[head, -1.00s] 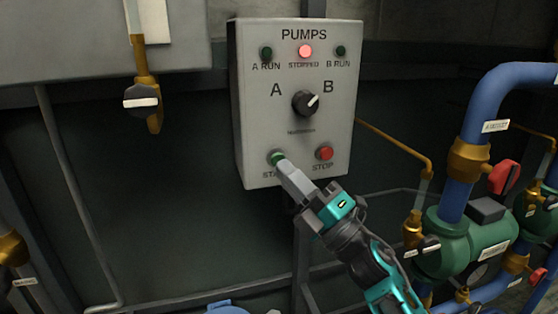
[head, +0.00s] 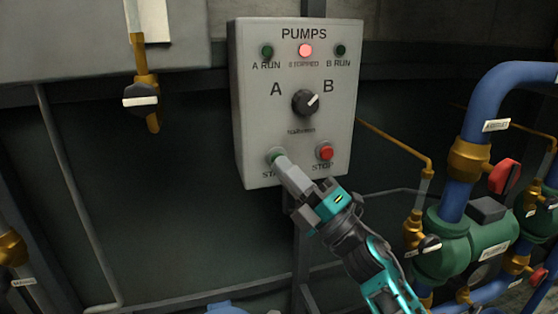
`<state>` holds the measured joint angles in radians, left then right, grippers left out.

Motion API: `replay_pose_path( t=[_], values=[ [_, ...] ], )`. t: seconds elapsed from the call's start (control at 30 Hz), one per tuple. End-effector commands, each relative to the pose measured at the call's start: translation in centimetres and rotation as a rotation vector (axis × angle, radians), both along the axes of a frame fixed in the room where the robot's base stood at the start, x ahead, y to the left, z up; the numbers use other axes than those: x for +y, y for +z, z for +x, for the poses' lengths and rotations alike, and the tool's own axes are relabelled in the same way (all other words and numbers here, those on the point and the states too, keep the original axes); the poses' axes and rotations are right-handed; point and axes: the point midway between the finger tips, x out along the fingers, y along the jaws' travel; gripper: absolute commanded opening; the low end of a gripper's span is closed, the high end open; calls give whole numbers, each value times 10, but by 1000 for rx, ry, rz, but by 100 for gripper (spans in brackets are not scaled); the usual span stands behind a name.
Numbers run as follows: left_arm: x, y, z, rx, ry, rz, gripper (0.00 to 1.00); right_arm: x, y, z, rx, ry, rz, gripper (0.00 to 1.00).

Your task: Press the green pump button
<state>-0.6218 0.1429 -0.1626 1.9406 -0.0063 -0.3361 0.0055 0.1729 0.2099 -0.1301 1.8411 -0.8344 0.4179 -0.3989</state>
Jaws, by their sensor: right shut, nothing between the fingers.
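The grey pump panel (head: 256,122) hangs in the middle of the head view. The green start button (head: 275,156) is at its lower left, and only a sliver of it shows behind my fingers. My right gripper (head: 281,163) is shut and empty, with its fingertips at the button; I cannot tell whether they press it in. The red stopped lamp (head: 305,51) is lit. The A run lamp (head: 267,51) and B run lamp (head: 341,51) are dark. The selector knob (head: 304,102) points toward B. My left gripper is out of view.
The red stop button (head: 325,153) sits close to the right of my fingers. Blue pipes (head: 489,101), a green pump (head: 454,247) and a red valve handle (head: 503,176) stand at the right. A brass valve (head: 146,98) is at the left.

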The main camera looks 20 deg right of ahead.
Motion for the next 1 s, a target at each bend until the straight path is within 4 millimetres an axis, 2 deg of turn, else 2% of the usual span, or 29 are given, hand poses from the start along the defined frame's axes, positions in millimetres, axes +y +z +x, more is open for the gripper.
replay_pose_path(
  t=[0.73, 1.0],
  values=[
    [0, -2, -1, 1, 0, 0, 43, 0, 0, 6, 0, -1, 0, 0],
    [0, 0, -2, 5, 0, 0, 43, -1, 0, -4, 1, -1, -1, 0]
  ],
)
